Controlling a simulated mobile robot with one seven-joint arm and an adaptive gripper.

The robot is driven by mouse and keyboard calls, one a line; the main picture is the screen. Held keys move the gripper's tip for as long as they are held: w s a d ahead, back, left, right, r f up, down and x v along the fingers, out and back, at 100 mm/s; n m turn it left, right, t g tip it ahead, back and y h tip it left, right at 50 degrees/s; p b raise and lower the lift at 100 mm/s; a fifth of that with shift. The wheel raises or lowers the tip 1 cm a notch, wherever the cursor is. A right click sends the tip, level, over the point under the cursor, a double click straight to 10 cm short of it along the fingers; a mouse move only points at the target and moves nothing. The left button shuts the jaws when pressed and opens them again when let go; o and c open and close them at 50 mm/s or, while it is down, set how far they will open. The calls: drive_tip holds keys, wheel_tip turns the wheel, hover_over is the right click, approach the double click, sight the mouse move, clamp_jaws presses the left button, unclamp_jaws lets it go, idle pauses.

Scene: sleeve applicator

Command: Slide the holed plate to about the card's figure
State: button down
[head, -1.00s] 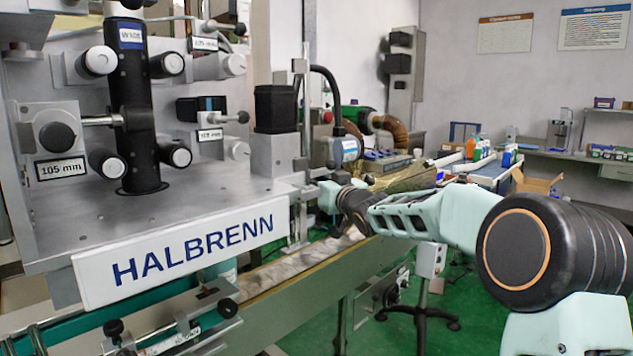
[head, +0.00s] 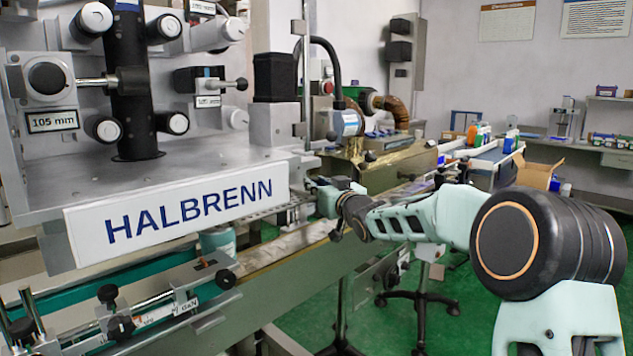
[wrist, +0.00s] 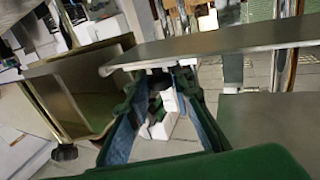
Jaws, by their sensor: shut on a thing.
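A grey strip with a row of holes, which looks like the holed plate (head: 262,209), shows beneath the right end of the HALBRENN sign in the head view. My gripper (head: 314,188) is at its right end, beside the machine; the contact is small and partly hidden. In the wrist view my gripper's fingers (wrist: 163,82) reach up to the underside of a flat grey plate edge (wrist: 215,48). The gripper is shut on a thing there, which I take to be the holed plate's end. A card reading 105 mm (head: 52,121) is on the upper left clamp block.
The HALBRENN sign (head: 180,212) and the metal deck (head: 215,165) stand close left of my gripper. The conveyor (head: 290,245) runs below. A rod clamp with a scale (head: 160,310) is at lower left.

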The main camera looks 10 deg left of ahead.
drive_tip(key=c, duration=1.7)
unclamp_jaws()
drive_tip(key=shift+r, duration=0.25)
drive_tip(key=shift+d, duration=0.1)
drive_tip(key=v, duration=1.2)
